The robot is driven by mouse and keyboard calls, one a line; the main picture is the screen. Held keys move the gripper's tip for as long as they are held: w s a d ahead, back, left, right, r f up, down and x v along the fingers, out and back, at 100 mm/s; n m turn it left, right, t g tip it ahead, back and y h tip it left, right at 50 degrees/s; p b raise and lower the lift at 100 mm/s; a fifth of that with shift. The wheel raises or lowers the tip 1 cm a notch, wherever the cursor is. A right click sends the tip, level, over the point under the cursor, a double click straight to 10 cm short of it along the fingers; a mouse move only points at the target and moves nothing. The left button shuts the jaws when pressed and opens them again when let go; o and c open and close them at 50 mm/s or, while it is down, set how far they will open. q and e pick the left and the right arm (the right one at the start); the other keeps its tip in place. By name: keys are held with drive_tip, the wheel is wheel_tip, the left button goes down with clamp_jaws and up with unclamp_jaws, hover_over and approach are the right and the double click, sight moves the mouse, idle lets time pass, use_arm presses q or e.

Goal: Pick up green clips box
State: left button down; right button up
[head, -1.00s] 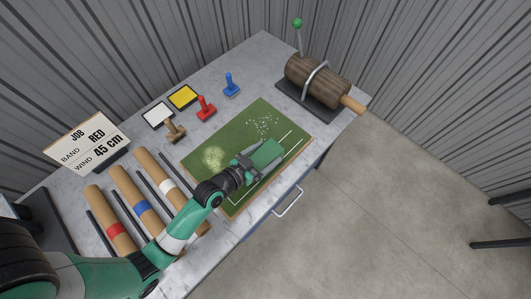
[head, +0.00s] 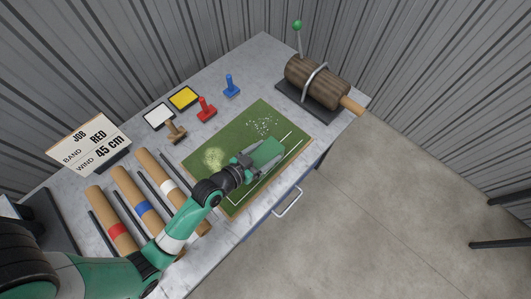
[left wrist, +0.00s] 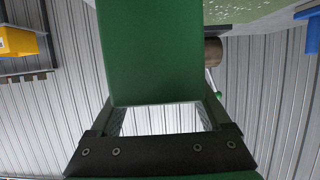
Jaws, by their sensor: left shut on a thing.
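The green clips box (head: 268,151) is over the right part of the green turf mat (head: 220,190) in the head view. My left gripper (head: 262,161) is shut on it, with a finger along each side. In the left wrist view the green box (left wrist: 150,50) fills the upper middle, between the fingers. Whether it touches the mat is hard to tell. My right gripper is not in view.
Cardboard rolls with red, blue (head: 141,208) and white bands lie at the left. Stamps, including a red one (head: 206,109) and a blue one (head: 231,86), stand behind the mat. A brown roller (head: 316,80) with a lever stands at the far right.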

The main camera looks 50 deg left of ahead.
use_arm(q)
drive_tip(key=s+d+r+p, duration=0.1)
drive_tip(key=r, duration=0.1)
drive_tip(key=s+d+r+p, duration=0.1)
drive_tip(key=r, duration=0.2)
drive_tip(key=s+d+r+p, duration=0.1)
drive_tip(key=r, duration=0.1)
drive_tip(key=shift+s+d+r, duration=0.15)
drive_tip(key=shift+s+r, duration=0.1)
drive_tip(key=shift+s, duration=0.1)
drive_tip(key=s+d+r, duration=0.3)
drive_tip(key=s+d, duration=0.3)
drive_tip(key=s, duration=0.1)
drive_tip(key=shift+r, duration=0.3)
